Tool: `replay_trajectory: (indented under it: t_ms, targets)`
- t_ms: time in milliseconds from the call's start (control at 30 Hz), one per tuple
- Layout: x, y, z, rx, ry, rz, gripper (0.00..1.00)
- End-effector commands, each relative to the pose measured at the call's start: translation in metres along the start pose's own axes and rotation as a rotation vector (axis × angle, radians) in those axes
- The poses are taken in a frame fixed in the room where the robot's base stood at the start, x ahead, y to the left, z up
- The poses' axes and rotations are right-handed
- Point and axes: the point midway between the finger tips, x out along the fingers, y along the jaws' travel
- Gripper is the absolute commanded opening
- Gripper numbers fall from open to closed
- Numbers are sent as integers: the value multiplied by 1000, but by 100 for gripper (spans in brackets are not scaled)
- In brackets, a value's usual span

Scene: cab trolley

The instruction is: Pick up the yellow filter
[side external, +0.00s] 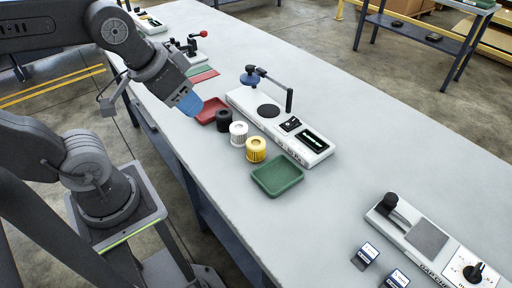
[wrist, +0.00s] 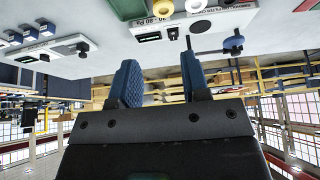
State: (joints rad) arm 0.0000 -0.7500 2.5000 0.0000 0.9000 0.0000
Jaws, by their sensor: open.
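The yellow filter (side external: 256,151) is a short ribbed cylinder. It stands upright on the grey table beside the white test device, between the white filter (side external: 239,134) and the green tray (side external: 278,176). In the wrist view, which looks upside down, the yellow filter (wrist: 163,9) shows at the top edge, partly cut off. My gripper (side external: 188,104) is in the air up and to the left of the filters, apart from them. Its blue fingers (wrist: 161,82) are open in the wrist view, with nothing between them.
A black filter (side external: 224,119) and a red tray (side external: 207,115) lie nearest my gripper. The white device (side external: 275,132) with a raised arm and blue knob (side external: 250,79) stands behind the filters. Another device (side external: 425,242) sits at right. The table between is clear.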

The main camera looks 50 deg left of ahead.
Motion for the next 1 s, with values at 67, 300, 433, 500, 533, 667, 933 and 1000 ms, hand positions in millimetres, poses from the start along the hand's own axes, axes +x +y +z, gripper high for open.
replay_trajectory:
  t_ms: [67, 300, 433, 500, 533, 667, 933, 1000]
  targets:
    - [0, 0, 0, 0, 0, 0, 43]
    - [0, 0, 0, 0, 0, 0, 43]
    - [0, 0, 0, 0, 0, 0, 48]
    - [0, 0, 0, 0, 0, 0, 55]
    - [0, 0, 0, 0, 0, 0, 58]
    - [0, 0, 0, 0, 0, 0, 70]
    - [0, 0, 0, 0, 0, 0, 84]
    - [0, 0, 0, -1, 0, 0, 84]
